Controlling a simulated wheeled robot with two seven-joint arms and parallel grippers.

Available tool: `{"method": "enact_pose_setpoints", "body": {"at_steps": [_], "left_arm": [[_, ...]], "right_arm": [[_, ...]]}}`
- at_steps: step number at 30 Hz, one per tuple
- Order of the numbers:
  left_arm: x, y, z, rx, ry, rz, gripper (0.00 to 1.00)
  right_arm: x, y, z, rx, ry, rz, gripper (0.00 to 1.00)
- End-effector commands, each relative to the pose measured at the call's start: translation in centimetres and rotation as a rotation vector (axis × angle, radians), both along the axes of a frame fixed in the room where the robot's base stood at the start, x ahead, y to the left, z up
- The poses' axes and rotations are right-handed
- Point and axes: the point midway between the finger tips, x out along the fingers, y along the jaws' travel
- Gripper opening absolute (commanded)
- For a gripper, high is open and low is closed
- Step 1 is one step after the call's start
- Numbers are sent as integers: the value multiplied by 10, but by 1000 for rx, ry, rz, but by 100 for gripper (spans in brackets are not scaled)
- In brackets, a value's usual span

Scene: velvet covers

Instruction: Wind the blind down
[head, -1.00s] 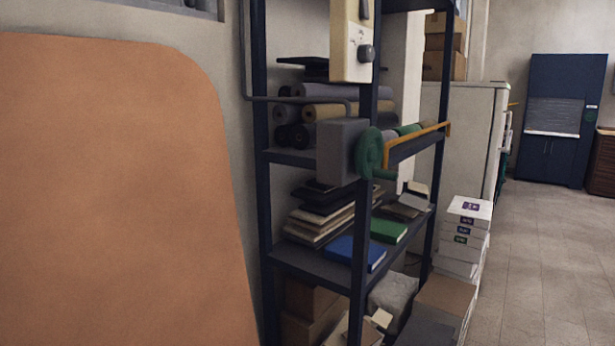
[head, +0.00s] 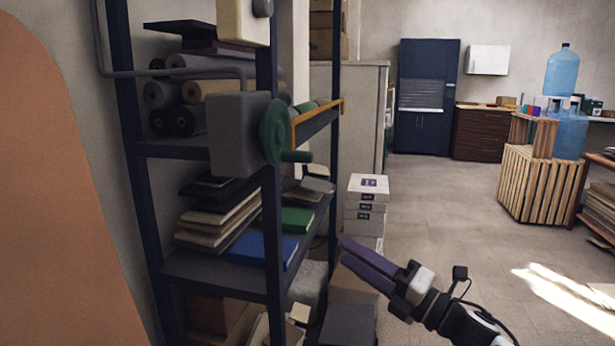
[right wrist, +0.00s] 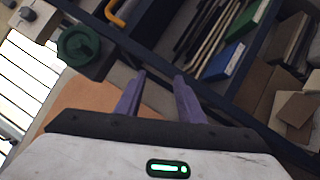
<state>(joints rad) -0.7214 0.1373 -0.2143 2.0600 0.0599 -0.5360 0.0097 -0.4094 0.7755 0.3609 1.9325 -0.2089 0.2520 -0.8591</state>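The wheel also shows at the upper left in the right wrist view (right wrist: 79,46). My right gripper (head: 352,254) is below and to the right of the wheel, apart from it. Its two purple fingers stand apart with nothing between them in the right wrist view (right wrist: 160,78). A bright slatted panel (right wrist: 22,80) shows at the left there; I cannot tell if it is the blind. My left gripper is out of view.
A dark blue shelf (head: 220,274) holds rolls, books and boxes. An orange rail (head: 318,120) juts out beside the wheel. White boxes (head: 367,205) are stacked behind my right gripper. A large orange panel (head: 45,210) fills the left.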

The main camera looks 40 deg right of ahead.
Motion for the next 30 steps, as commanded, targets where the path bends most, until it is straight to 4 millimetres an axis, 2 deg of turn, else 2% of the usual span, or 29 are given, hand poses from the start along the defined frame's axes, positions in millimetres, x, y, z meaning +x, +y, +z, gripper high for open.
{"method": "enact_pose_setpoints", "body": {"at_steps": [1,3,6,7,9,13,30], "left_arm": [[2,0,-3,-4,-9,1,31],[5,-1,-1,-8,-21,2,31],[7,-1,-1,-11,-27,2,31],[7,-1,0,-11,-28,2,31],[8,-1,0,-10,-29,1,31],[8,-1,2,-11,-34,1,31],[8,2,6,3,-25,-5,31]], "right_arm": [[2,-2,44,-191,-123,26,35],[-3,1,92,-406,-264,48,35],[-11,9,134,-607,-398,66,35],[-13,11,142,-645,-424,69,35],[-15,14,153,-701,-462,72,35],[-8,21,162,-721,-478,75,35],[49,57,190,-711,-473,70,35]]}}
